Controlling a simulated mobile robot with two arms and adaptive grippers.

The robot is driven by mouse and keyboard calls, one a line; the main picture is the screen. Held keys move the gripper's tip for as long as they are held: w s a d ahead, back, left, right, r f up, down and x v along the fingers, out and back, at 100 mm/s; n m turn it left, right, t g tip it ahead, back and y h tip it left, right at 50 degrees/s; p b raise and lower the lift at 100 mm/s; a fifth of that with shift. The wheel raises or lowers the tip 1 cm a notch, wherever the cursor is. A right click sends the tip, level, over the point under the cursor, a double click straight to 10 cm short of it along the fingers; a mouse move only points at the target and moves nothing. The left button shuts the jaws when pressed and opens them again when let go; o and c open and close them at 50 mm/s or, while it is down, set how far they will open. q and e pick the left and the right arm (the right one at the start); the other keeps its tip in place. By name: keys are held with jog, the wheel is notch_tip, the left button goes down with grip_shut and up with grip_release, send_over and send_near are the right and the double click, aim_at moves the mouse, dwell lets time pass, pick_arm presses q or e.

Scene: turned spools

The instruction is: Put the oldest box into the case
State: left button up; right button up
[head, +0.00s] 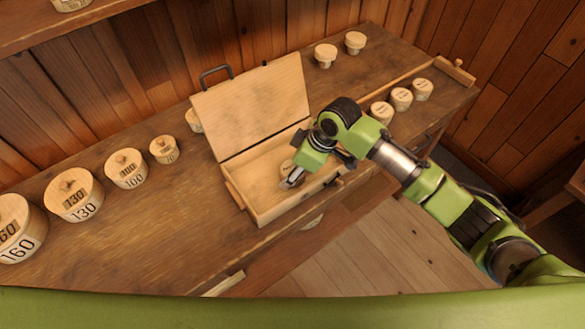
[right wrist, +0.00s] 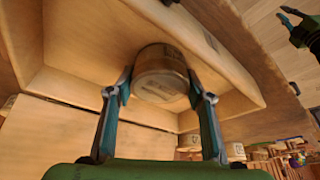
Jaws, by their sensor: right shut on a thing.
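The open wooden case (head: 290,209) stands on the workbench, its lid (head: 255,106) tilted up at the back. My right gripper (head: 292,180) reaches down inside the case. In the right wrist view, my right gripper (right wrist: 164,92) is shut on a round wooden box (right wrist: 161,75), with one finger on each side. The held box is within the case walls; its marking is too blurred to read, and I cannot tell whether it touches the case floor. My left gripper (right wrist: 289,17) shows small at the upper right of the right wrist view, fingers apart and empty.
Round boxes marked 160 (head: 18,232), 130 (head: 75,195) and 100 (head: 125,169) and a smaller one (head: 164,149) stand left of the case. Two (head: 326,55) stand behind; three (head: 401,98) stand right, beside a wooden strip. Another (head: 194,119) is partly behind the lid.

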jog(key=o, duration=1.1)
jog(key=shift+o, duration=0.2)
jog(key=shift+r, duration=0.15)
jog(key=b+v, duration=0.1)
jog(key=v, duration=1.1)
jog(key=shift+s, duration=0.15)
